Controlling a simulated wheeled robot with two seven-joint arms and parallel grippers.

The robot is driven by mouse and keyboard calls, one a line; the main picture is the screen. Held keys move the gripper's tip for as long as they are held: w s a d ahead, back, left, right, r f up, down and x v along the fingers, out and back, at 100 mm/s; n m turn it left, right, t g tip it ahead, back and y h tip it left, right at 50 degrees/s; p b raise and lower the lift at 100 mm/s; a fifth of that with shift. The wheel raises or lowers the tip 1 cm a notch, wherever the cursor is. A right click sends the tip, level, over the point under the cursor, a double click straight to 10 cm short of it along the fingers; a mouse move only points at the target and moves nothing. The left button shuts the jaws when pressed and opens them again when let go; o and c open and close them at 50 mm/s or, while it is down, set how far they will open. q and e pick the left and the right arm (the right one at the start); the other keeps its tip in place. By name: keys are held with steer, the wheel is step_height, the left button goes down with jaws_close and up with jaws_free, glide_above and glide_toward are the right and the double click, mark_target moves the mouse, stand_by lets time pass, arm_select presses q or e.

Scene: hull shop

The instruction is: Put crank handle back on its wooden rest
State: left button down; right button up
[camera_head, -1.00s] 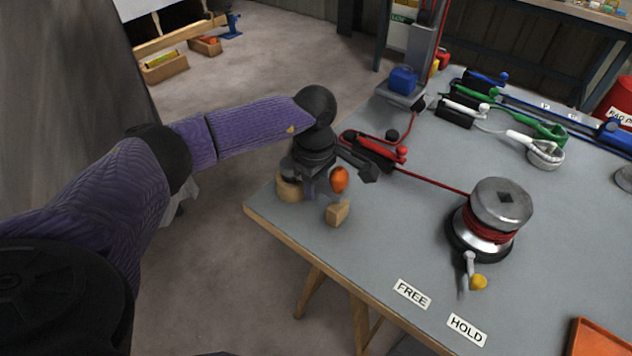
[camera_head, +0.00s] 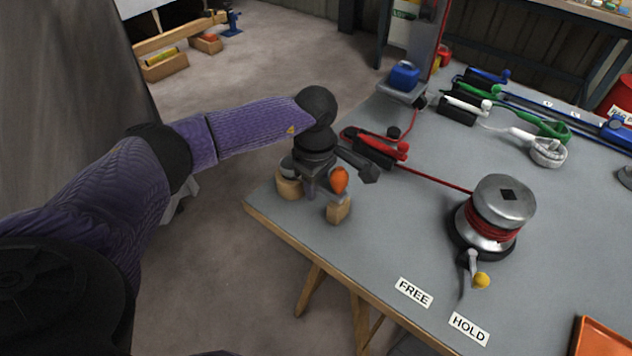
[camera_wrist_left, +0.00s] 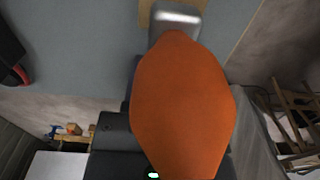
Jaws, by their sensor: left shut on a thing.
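The crank handle's orange grip (camera_head: 339,180) is held in my left gripper (camera_head: 320,186), low over the near left corner of the bench. The orange grip (camera_wrist_left: 182,105) fills the middle of the left wrist view, with a grey metal part (camera_wrist_left: 176,17) beyond it against wood. The wooden rest shows as two blocks, one (camera_head: 288,188) left of the gripper and one (camera_head: 337,212) just below the grip. The gripper hides much of the crank and the space between the blocks. I cannot tell whether the crank touches the wood. My right gripper is not in view.
A silver winch drum (camera_head: 503,200) with red rope stands to the right on the grey bench (camera_head: 400,235). A red-levered clutch (camera_head: 385,150) sits close behind the gripper. FREE (camera_head: 413,292) and HOLD (camera_head: 468,328) labels lie in front. The bench edge is close to the blocks.

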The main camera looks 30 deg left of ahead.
arm_select(q)
steer(key=shift+f, duration=0.25)
steer(key=shift+f, duration=0.25)
steer(key=shift+a, duration=0.1)
jaws_free()
steer(key=shift+f+b, duration=0.1)
steer(key=shift+b, duration=0.2)
stand_by(0.4)
steer(key=r+p, duration=0.2)
steer(key=r, duration=0.1)
steer(key=shift+d, duration=0.2)
step_height(320, 180, up, 6)
steer(key=p, duration=0.4)
steer(key=shift+f, duration=0.15)
